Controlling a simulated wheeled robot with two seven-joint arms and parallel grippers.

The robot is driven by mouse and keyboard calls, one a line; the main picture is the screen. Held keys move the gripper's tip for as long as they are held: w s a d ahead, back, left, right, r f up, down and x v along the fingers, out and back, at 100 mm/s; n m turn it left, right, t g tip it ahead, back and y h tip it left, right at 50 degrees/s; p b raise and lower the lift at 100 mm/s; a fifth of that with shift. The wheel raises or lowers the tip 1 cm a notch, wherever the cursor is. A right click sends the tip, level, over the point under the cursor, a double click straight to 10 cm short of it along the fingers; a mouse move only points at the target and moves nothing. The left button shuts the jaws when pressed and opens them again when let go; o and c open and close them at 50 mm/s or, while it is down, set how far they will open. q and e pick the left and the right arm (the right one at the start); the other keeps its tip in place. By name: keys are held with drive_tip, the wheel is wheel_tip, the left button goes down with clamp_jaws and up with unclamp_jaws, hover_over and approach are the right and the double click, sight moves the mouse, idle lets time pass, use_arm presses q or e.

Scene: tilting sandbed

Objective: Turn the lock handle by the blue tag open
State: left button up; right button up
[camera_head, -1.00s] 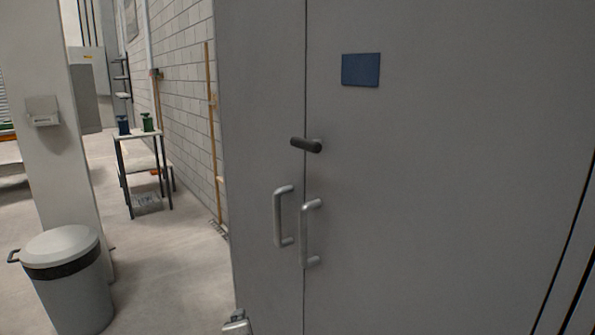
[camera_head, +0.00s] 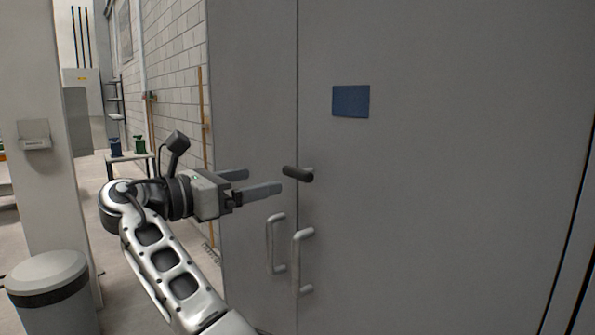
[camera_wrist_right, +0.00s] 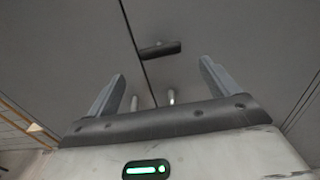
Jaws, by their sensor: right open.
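The blue tag (camera_head: 351,101) is a flat rectangle on the grey cabinet's right door. The dark lock handle (camera_head: 298,173) sits below it and to its left, lying about level across the seam between the doors. My right gripper (camera_head: 262,181) is open and empty, its fingers pointing at the cabinet just left of the lock handle. In the right wrist view the lock handle (camera_wrist_right: 160,49) shows ahead, beyond and between the two open fingers (camera_wrist_right: 162,85), and apart from them. My left gripper is not in view.
Two silver pull handles, one on the left door (camera_head: 272,243) and one on the right door (camera_head: 298,262), stand out just below the lock handle. A grey bin (camera_head: 50,285) stands at the lower left.

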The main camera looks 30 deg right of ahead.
sight(293, 173)
drive_tip(key=d, duration=0.7)
drive_tip(key=w+d+p, duration=0.1)
drive_tip(key=d, duration=0.2)
drive_tip(key=shift+d, duration=0.2)
drive_tip(key=c, duration=0.9)
